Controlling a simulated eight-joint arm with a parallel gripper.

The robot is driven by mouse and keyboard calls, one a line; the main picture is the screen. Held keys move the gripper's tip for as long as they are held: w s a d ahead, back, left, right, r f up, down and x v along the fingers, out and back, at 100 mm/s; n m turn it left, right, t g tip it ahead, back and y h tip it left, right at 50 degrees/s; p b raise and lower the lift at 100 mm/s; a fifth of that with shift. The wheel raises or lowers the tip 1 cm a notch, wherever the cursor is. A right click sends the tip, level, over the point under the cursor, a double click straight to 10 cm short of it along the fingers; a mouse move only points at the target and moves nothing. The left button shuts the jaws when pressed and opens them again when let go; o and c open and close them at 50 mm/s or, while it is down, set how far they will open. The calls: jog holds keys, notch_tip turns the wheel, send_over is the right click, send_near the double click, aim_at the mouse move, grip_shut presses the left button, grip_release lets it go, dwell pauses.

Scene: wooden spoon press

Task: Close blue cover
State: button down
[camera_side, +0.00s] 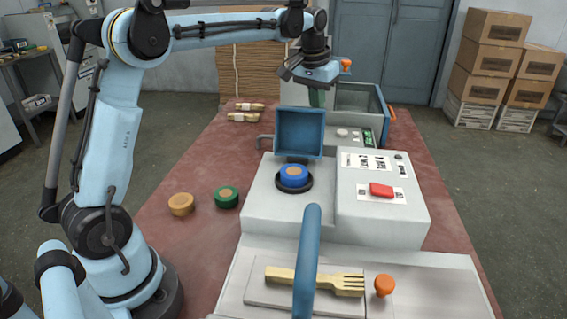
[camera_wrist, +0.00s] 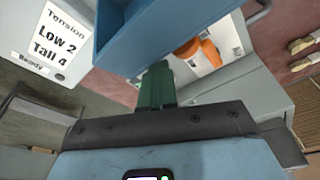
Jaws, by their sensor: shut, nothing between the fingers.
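The blue cover (camera_side: 299,132) stands open and upright on the pale press (camera_side: 262,205). In front of its base, a blue round piece (camera_side: 293,175) sits in a black ring. My gripper (camera_side: 317,98) is above and behind the cover's upper right edge, with its green fingers pointing down. In the wrist view the green fingers (camera_wrist: 157,85) are together and hold nothing. A blue box-like part (camera_wrist: 150,30), apparently the cover, lies just beyond them at the top. Whether the fingers touch it I cannot tell.
A grey-blue bin (camera_side: 360,101) stands behind the press at right. A red button (camera_side: 381,190) is on the press's right panel.

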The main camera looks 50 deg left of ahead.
jog(key=shift+s+f, duration=0.1)
jog(key=shift+f, duration=0.7)
jog(key=shift+d, duration=0.1)
jog(key=shift+s+d, duration=0.55)
jog(key=shift+d, duration=0.15)
jog(key=shift+s+d, duration=3.4)
jog(key=shift+s, duration=0.05)
jog(key=w+v, duration=0.1)
jog(key=v, duration=0.6)
jog(key=shift+w+a, duration=0.3)
jog(key=shift+a, duration=0.1)
jog(key=shift+r, duration=0.1)
jog(key=s+x, duration=0.1)
jog(key=x, duration=0.6)
jog(key=shift+s+d, duration=0.2)
jog(key=shift+s, duration=0.05)
